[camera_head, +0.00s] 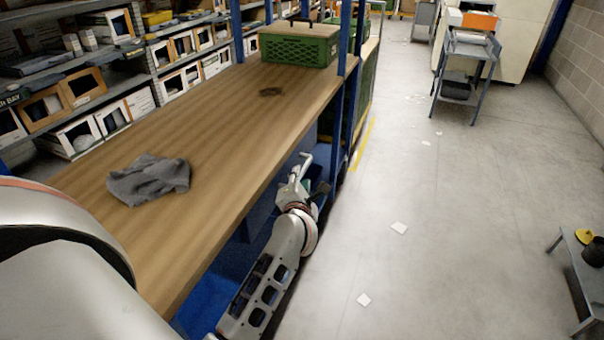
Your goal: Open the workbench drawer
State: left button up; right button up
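The workbench (215,125) has a long wooden top and runs from the lower left to the upper middle. Under its front edge are blue panels (262,212), mostly in shadow; I cannot tell for sure which of them is the drawer front, and no drawer stands visibly out. My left gripper (306,180) is just outside the bench's front edge, at the far end of my forearm. Its fingers are small and seen from behind, so I cannot tell whether they are open or touch anything. My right gripper is not in view.
A grey cloth (150,179) and a small dark ring (271,91) lie on the bench, with a green crate (299,45) at its far end. A blue upright (345,90) stands beyond my gripper. The concrete floor (440,210) at right is mostly clear.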

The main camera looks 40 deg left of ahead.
aim_at(302, 171)
pick_arm(q)
jog(key=shift+x, duration=1.25)
jog(key=shift+w+a+f+b, duration=0.15)
jog(key=shift+w+a+b, duration=0.15)
jog(key=shift+w, duration=0.15)
grip_shut()
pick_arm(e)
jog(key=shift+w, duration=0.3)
pick_arm(q)
jog(key=shift+w+d, duration=0.1)
